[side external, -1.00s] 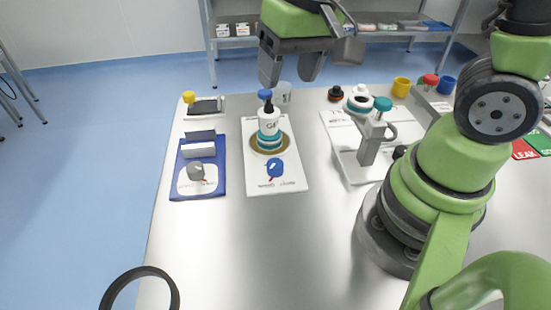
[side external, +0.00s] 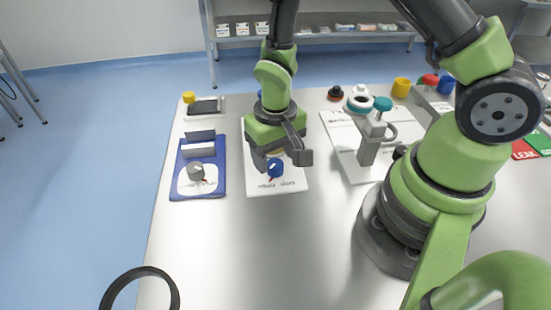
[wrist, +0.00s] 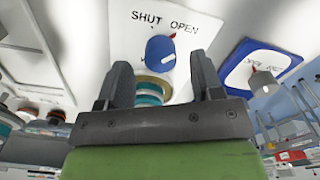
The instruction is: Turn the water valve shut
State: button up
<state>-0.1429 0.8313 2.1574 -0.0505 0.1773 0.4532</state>
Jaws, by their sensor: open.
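The water valve is a blue round knob (side external: 275,168) on a white panel (side external: 288,186) marked SHUT and OPEN. In the wrist view the knob (wrist: 161,54) has a white line on its side, and a red pointer is by the word OPEN. My gripper (side external: 281,160) is low over the panel, fingers pointing down, open and empty. In the wrist view its fingers (wrist: 161,78) stand apart, with the knob ahead between their lines. I cannot tell whether a finger touches it.
A blue panel (side external: 214,186) with a grey knob (side external: 195,171) lies left. A white board (side external: 350,168) with a teal-knobbed grey fitting (side external: 370,145) lies right. Yellow (side external: 401,87) and blue cups stand at the back right.

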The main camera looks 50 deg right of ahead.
jog(key=shift+f, duration=0.85)
jog(key=c, duration=0.9)
